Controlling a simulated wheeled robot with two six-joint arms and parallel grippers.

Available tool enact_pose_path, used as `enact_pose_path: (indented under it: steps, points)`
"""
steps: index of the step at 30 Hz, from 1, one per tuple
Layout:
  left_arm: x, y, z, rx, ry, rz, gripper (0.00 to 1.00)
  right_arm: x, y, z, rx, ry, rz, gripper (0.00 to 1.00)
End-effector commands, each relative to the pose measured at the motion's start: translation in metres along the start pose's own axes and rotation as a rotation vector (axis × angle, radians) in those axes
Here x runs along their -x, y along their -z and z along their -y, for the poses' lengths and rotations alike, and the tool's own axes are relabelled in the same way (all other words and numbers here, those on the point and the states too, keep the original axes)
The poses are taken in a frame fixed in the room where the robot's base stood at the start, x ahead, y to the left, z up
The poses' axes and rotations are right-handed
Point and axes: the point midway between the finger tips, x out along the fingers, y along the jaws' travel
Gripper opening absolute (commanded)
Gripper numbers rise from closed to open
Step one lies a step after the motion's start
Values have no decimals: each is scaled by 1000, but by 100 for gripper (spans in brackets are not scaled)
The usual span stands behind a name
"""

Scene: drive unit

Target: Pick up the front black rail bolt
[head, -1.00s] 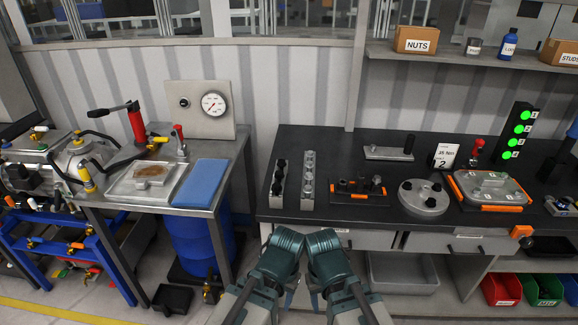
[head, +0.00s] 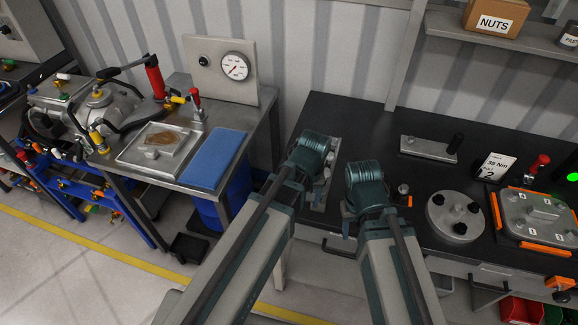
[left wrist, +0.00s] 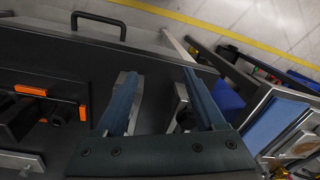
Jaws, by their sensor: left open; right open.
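My left gripper (head: 318,160) is over the left part of the dark bench, above the narrow bolt rails, and hides most of them in the head view. In the left wrist view its two open fingers (left wrist: 160,85) hang over the bench with nothing held between them. A metal rail with a dark bolt (left wrist: 183,118) shows beside the right finger there. I cannot clearly make out the front black bolt's head. My right gripper (head: 366,190) is open over the bench front, its fingertips mostly hidden.
A round grey plate with black knobs (head: 455,216) and a grey lid with orange edges (head: 536,217) stand to the right. A flat plate with a black post (head: 428,149) lies behind. A metal side table with a blue pad (head: 212,159) stands left, across a gap.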

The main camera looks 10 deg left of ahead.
Motion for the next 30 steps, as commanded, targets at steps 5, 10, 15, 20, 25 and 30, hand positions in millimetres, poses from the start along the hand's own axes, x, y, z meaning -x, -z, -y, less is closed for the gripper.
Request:
enact_pose_path:
  steps: [5, 10, 15, 20, 25, 30]
  points:
    - [76, 53, 21, 436, -30, 8, 71, 77, -4, -7, -4, 1, 0, 50]
    - [109, 84, 39, 742, -50, 20, 71, 111, -6, -10, -6, 2, 0, 50]
    - [124, 99, 50, 911, -60, 28, 71, 126, -7, -12, -7, 2, 0, 50]
    - [125, 103, 53, 958, -63, 30, 71, 128, -7, -12, -8, 2, 0, 50]
    - [121, 102, 53, 958, -63, 30, 71, 124, -7, -12, -7, 2, 0, 50]
    - [106, 102, 52, 957, -63, 30, 71, 109, -6, -10, -6, 1, 0, 50]
